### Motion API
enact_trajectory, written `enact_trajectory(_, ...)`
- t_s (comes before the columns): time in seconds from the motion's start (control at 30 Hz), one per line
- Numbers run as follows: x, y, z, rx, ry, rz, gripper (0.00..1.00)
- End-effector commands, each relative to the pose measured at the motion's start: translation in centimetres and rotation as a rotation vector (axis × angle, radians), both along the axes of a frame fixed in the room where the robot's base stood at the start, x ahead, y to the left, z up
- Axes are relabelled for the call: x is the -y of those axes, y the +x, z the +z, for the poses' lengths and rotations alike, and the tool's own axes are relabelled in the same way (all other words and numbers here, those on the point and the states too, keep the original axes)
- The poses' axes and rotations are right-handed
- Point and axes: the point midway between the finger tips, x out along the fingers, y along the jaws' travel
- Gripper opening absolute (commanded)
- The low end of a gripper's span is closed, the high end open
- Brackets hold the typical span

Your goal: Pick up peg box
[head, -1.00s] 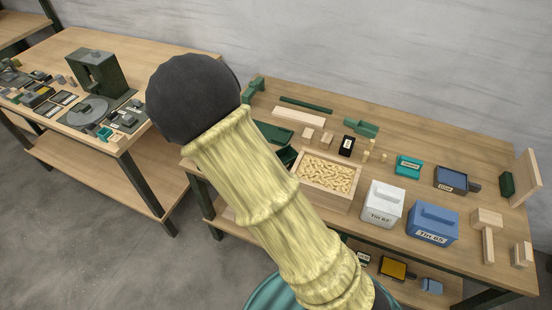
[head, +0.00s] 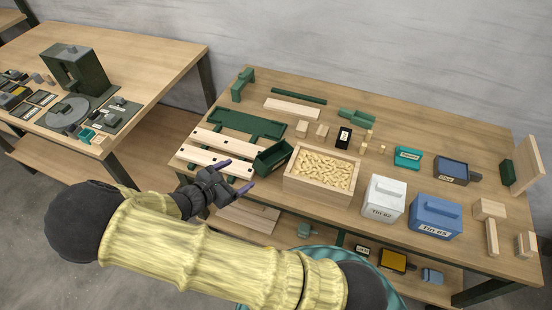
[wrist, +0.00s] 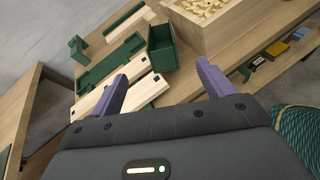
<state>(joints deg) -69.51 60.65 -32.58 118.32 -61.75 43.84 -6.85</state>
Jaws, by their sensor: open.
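The wooden box full of small pale pegs (head: 315,191) stands on the near side of the workbench, left of the white tin. Its wall also shows at the top of the wrist view (wrist: 186,33). My gripper (head: 232,177) is open and empty, by the bench's front left edge, to the left of the peg box and apart from it. In the wrist view the two purple fingers (wrist: 161,74) are spread wide, with a small green bin (wrist: 162,57) and pale slats beyond them.
The green bin (head: 270,160) stands beside the peg box, between it and my gripper. Pale slats (head: 205,157) and a green frame (head: 238,124) lie left. White (head: 382,205) and blue (head: 433,222) tins stand right. A lower shelf holds small boxes.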

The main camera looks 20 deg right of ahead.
Motion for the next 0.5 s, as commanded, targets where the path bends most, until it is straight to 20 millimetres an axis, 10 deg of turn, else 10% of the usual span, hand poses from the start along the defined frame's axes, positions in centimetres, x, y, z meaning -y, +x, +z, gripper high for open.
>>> enact_trajectory(0.5, 8.0, 5.0, -3.3, -0.003, -0.003, -0.024, 0.80)
